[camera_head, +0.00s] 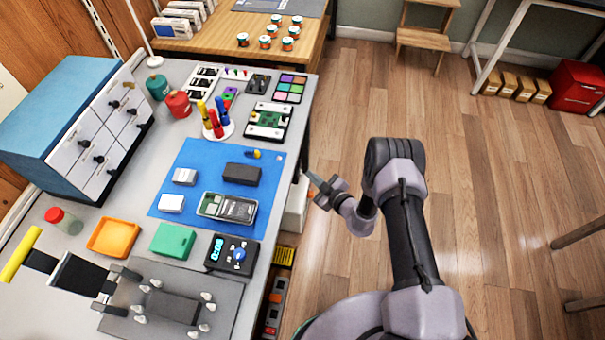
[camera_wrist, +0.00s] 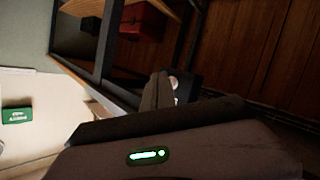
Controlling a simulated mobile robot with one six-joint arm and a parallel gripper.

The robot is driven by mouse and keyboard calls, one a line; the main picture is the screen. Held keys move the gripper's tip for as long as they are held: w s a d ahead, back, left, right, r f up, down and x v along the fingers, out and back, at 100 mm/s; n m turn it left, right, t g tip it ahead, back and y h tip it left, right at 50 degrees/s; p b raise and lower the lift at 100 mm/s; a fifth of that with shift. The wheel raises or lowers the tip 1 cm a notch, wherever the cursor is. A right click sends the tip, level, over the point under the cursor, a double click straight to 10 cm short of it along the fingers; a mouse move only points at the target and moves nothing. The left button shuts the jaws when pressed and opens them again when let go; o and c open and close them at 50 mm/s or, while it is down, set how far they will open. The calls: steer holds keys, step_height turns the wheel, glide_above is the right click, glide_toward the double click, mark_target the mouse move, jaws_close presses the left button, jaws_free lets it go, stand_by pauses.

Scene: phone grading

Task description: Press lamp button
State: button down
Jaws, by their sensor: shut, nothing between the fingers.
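A thin white lamp pole (camera_head: 138,28) rises at the back left of the grey bench, with its small foot (camera_head: 155,61) beside the green canister. I cannot make out a lamp button on it. My gripper (camera_head: 312,179) is shut and empty in the head view. It hangs over the floor just right of the bench's right edge, pointing left, well apart from the lamp. In the wrist view the dark fingers (camera_wrist: 159,92) show close together, and no button is seen there.
The grey bench holds a blue mat (camera_head: 205,217) with phone parts, a black device with a blue knob (camera_head: 239,254), a screwdriver stand (camera_head: 217,130), red canister (camera_head: 178,103) and blue drawer cabinet (camera_head: 60,105). A wooden table (camera_head: 220,42) stands behind.

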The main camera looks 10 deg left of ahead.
steer(key=shift+a, duration=0.4)
stand_by(0.7)
steer(key=d+b, duration=0.1)
steer(key=d, duration=0.6)
steer(key=shift+d, duration=0.4)
steer(key=shift+s, duration=0.1)
